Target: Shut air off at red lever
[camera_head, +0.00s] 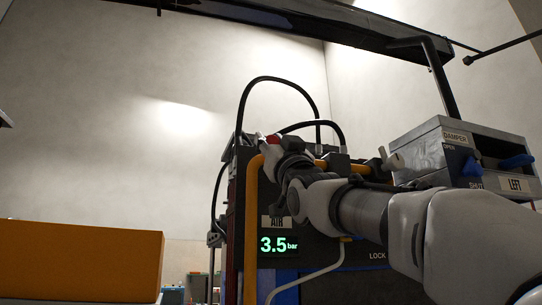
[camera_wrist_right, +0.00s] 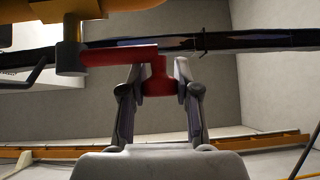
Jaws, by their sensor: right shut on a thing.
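The red lever (camera_wrist_right: 115,56) shows in the right wrist view as a bar running right from a brass-coloured valve stem (camera_wrist_right: 71,45), with its red end turned toward my gripper. My right gripper (camera_wrist_right: 159,80) has a finger on each side of that end and is shut on it. In the head view only a bit of the red lever (camera_head: 273,138) shows at the top of the yellow pipe (camera_head: 250,215); my right gripper (camera_head: 272,148) covers the rest. The green pressure display (camera_head: 278,245) below the AIR label (camera_head: 277,222) reads 3.5 bar. My left gripper is not in view.
A grey control box (camera_head: 445,145) with DAMPER and LEFT labels and blue handles stands at the right, close to my right arm. Black hoses (camera_head: 275,80) arch over the press. An orange block (camera_head: 80,260) is at the lower left. Open room lies left of the press.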

